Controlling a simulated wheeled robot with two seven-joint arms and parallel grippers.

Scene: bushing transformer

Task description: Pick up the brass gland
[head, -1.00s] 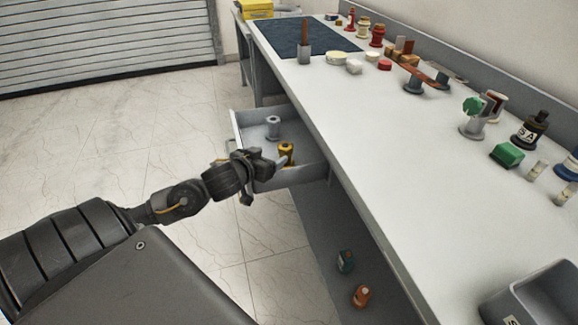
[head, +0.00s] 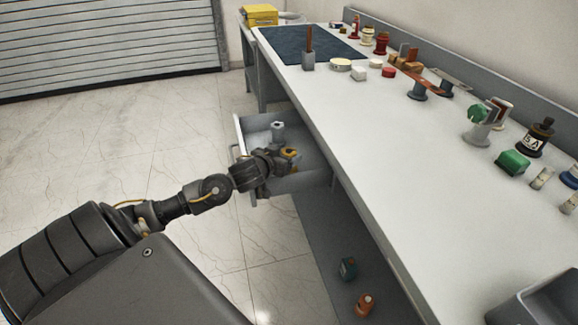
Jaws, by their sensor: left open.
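The brass gland (head: 289,153) is a small golden-yellow piece in the open grey drawer (head: 317,178) under the bench, partly hidden by my gripper. My left gripper (head: 284,161) is open at the gland, with its fingers beside it. I cannot tell whether they touch it. A grey cylindrical part (head: 278,131) stands farther back in the same drawer. My right gripper is not in view.
The drawer walls surround the gripper closely, and the white bench top (head: 385,140) overhangs to the right. Several insulators and small parts stand on the bench. A teal part (head: 347,269) and an orange part (head: 365,304) lie below the bench.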

